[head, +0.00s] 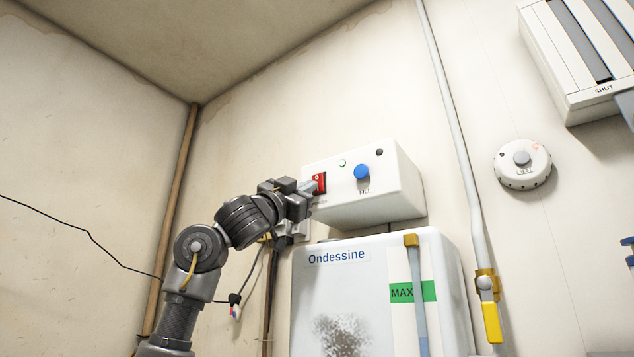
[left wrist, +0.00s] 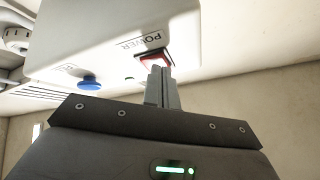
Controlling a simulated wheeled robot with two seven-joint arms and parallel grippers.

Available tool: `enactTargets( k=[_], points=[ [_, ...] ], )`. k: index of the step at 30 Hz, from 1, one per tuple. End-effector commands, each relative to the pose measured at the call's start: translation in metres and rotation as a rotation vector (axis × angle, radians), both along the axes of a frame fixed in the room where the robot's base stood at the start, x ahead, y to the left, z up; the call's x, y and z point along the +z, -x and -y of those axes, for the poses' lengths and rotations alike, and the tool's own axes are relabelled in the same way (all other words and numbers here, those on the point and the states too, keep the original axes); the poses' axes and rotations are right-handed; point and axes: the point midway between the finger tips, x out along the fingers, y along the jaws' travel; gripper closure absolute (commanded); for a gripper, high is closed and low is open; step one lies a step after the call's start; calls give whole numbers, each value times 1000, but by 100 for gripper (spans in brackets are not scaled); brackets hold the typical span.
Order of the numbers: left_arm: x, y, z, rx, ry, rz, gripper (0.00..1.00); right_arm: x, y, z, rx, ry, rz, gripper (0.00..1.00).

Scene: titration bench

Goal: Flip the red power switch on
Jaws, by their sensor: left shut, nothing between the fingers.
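The red power switch (head: 319,183) is on the left part of the front of a white control box (head: 400,187) on the wall. In the left wrist view the red switch (left wrist: 154,58) sits beside a POWER label (left wrist: 140,42). My left gripper (head: 308,186) is shut and empty, with its fingertips (left wrist: 160,72) at the switch. The fingertips hide part of the switch, and I cannot tell whether they touch it or which way it is tilted. My right gripper is not identifiable in these views.
A blue FILL button (head: 362,172), a small green light (head: 342,162) and a dark knob (head: 379,152) are on the same box. A white tank (head: 455,290) stands below. A pipe with a yellow-handled valve (head: 491,322) runs down the wall at right.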

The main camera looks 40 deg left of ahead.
Motion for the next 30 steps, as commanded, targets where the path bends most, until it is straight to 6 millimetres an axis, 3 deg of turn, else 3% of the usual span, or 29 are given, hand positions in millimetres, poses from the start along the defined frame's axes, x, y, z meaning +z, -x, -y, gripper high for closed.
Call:
enactTargets(
  k=[21, 30],
  points=[
    [-1, 57, 1, -1, 0, 3, 100, -28, 0, 0, 0, 0, 0, 64],
    [0, 70, 2, 0, -1, 1, 100, -33, 0, 1, 0, 1, 0, 64]
  ],
)
